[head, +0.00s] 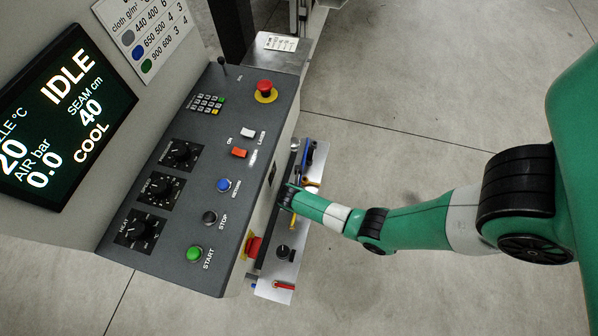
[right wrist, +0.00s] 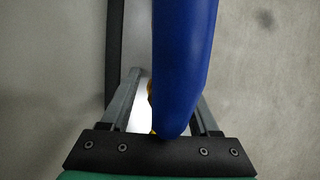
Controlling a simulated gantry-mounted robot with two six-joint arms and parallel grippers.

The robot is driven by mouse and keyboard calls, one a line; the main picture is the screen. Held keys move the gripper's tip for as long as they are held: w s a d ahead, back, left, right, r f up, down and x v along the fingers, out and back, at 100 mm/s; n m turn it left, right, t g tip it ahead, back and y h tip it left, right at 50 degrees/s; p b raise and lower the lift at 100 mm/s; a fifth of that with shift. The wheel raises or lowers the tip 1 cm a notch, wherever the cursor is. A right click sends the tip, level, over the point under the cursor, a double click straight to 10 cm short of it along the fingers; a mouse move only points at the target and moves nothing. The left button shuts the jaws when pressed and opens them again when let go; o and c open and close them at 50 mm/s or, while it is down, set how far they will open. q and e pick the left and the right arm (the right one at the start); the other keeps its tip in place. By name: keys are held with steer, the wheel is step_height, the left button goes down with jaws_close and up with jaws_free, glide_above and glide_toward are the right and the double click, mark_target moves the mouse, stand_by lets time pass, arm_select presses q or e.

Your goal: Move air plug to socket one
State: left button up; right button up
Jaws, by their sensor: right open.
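My right gripper (head: 289,197) is over the narrow side shelf (head: 272,291) of the welder in the head view, mostly hidden by its own wrist. In the right wrist view the gripper (right wrist: 168,90) is open, with its two grey fingers apart. A large smooth blue piece (right wrist: 183,60) hangs between the camera and the fingers; I cannot tell whether it is part of the air plug. A little yellow shows behind it. In the head view a blue piece (head: 309,151) is at the shelf's far end. The air plug and socket one cannot be told apart clearly. My left gripper is out of view.
The control console (head: 225,135) stands left of the shelf, with a red emergency button (head: 264,87) and green start button (head: 194,253). The shelf also carries a black knob (head: 283,252) and a red handle (head: 284,286). The floor right of the shelf is clear.

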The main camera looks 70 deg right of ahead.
steer(key=p+v, duration=0.6)
steer(key=v, duration=0.5)
steer(key=shift+a+r, duration=0.2)
steer(key=shift+r, duration=0.05)
